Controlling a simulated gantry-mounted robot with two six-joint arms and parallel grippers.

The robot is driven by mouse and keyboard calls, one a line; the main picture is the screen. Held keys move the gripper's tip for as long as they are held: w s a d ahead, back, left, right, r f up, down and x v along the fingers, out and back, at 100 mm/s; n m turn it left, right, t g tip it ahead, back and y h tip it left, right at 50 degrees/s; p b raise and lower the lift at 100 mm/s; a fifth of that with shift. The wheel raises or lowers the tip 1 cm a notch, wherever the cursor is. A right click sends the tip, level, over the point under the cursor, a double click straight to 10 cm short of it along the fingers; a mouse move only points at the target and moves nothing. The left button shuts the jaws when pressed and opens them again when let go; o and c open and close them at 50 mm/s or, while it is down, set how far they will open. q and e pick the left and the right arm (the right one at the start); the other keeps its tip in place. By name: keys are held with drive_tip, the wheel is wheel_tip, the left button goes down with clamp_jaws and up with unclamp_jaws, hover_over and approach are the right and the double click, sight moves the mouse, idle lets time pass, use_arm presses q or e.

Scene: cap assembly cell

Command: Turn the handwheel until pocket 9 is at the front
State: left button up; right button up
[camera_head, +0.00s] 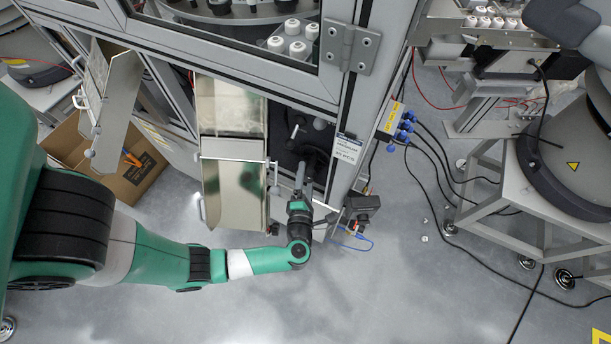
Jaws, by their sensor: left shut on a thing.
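My left arm comes in from the left, and its gripper (301,182) reaches into the dark opening low in the machine's front. The dark handwheel (316,152) sits in that opening, mostly in shadow. The gripper is shut at the wheel's near side, apparently on its handle; the fingers are small and dark, so the exact contact is unclear. Behind the window at the top, part of a dark turntable (228,17) shows. I cannot read pocket numbers, so which pocket is at the front cannot be told. My right gripper is out of view.
A shiny metal chute (233,185) stands just left of the opening. An open panel (119,92) and a cardboard box (133,178) lie further left. A small black device (361,208) is right of the gripper. Cables (442,165) cross the floor at right. The front floor is clear.

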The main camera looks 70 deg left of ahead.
use_arm(q)
drive_tip(key=m, duration=0.1)
drive_tip(key=m+y+b, duration=0.1)
drive_tip(key=m, duration=0.1)
drive_tip(key=m+y, duration=0.1)
drive_tip(key=m, duration=0.1)
drive_tip(key=shift+f+t, duration=0.3)
drive_tip(key=m+t+y+b, duration=0.1)
drive_tip(key=m, duration=0.2)
drive_tip(key=shift+f+m, duration=0.15)
drive_tip(key=shift+m, duration=0.15)
drive_tip(key=shift+m+t+b, duration=0.65)
drive_tip(key=shift+m+t, duration=0.05)
drive_tip(key=shift+m, duration=1.1)
drive_tip(key=shift+y, duration=0.3)
drive_tip(key=o, duration=1.2)
